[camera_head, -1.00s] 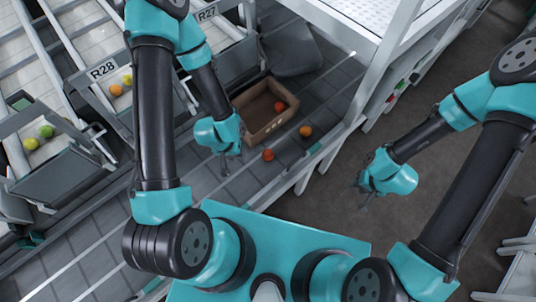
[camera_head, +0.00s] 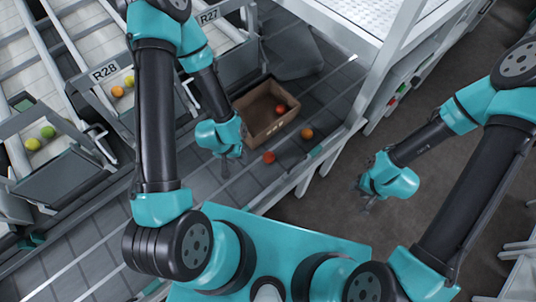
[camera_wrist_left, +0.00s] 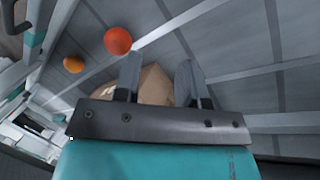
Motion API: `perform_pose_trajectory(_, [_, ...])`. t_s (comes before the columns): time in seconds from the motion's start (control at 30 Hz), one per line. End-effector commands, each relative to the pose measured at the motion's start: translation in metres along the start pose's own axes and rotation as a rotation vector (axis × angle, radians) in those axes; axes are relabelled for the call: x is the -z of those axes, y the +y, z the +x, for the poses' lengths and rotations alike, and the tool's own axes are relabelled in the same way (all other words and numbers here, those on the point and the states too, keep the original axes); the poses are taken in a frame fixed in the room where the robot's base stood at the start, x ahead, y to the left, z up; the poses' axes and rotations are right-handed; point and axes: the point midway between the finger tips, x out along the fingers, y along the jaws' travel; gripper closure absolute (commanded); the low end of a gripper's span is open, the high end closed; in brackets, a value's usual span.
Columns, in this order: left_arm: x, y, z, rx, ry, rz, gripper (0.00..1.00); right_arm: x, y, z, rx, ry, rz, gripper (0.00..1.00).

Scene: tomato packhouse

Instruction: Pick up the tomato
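A red tomato (camera_head: 269,157) lies on the grey belt, in front of an open cardboard box (camera_head: 258,133). A more orange tomato (camera_head: 307,133) lies to its right. Another red tomato (camera_head: 280,110) is inside the box. My left gripper (camera_head: 232,164) is open and empty, left of the red tomato on the belt and apart from it. In the left wrist view a red tomato (camera_wrist_left: 117,40) and an orange one (camera_wrist_left: 73,64) lie left of the two spread fingers; the box (camera_wrist_left: 155,86) shows between them. My right gripper (camera_head: 363,197) looks open and empty over the floor.
A grey metal rail (camera_head: 328,140) edges the belt on the right. Sorting chutes marked R28 (camera_head: 104,71) and R27 (camera_head: 208,16) stand at the left, with several green, yellow and orange tomatoes. A white-framed table (camera_head: 385,60) stands at the back. Bare belt lies around the red tomato.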

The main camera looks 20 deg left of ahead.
Motion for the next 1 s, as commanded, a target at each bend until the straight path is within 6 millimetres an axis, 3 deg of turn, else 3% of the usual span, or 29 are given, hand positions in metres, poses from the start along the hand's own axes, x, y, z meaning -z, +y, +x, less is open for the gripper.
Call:
perform_pose_trajectory(0.4, [0.0000, 0.0000, 0.0000, 0.000, 0.000, 0.000, 0.62, 0.0000, 0.0000, 0.0000, 0.000, 0.000, 0.000, 0.62])
perform_pose_trajectory(0.9, [0.0000, 0.0000, 0.0000, 0.000, 0.000, 0.000, 0.16, 0.0000, 0.0000, 0.0000, 0.000, 0.000, 0.000, 0.62])
perform_pose_trajectory(1.0, [0.0000, 0.0000, 0.0000, 0.000, 0.000, 0.000, 0.16, 0.0000, 0.0000, 0.0000, 0.000, 0.000, 0.000, 0.62])
